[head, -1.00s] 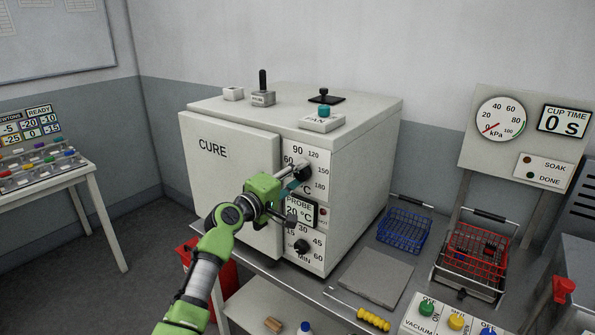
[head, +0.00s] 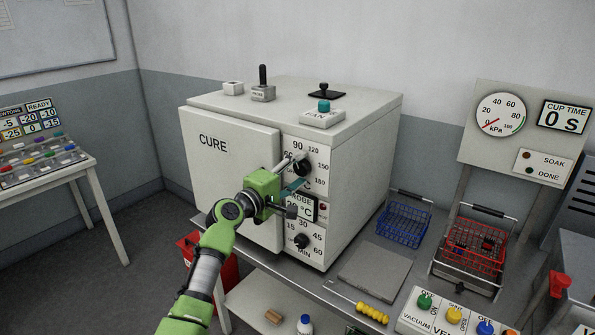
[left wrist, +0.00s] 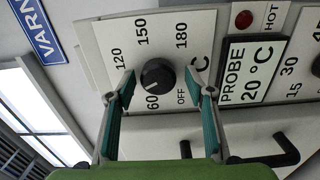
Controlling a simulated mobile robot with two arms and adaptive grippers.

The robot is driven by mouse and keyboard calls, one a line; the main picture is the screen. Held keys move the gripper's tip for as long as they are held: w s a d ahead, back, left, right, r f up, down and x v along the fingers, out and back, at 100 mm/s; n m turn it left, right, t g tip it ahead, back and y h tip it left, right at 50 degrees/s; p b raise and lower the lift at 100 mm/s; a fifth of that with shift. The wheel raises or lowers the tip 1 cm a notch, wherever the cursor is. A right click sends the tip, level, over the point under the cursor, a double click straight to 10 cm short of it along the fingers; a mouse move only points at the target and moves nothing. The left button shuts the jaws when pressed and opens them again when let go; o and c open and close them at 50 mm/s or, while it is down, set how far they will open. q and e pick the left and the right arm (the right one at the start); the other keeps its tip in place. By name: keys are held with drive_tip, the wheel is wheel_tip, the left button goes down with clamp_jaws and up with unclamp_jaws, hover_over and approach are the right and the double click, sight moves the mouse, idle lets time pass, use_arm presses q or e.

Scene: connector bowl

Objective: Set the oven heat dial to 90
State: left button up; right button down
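The oven heat dial (head: 303,168) is a black round knob on the white front panel, right of the CURE door. In the left wrist view the dial (left wrist: 157,75) sits between my fingertips, ringed by printed marks such as 60, 120, 150, 180 and OFF. The 90 mark is hidden there by a finger but shows in the head view (head: 297,146). My left gripper (left wrist: 154,88) is open, its teal-padded fingers on either side of the dial with gaps to it. The dial's setting is too unclear to read. My right gripper is out of view.
The oven (head: 347,158) stands on a grey bench. Below the heat dial are the PROBE 20 °C display (left wrist: 251,72) and a minutes dial (head: 303,241). A blue basket (head: 404,222), a red basket (head: 474,245) and a yellow-handled tool (head: 370,313) lie to the right.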

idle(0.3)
use_arm(q)
drive_tip(key=v, duration=1.2)
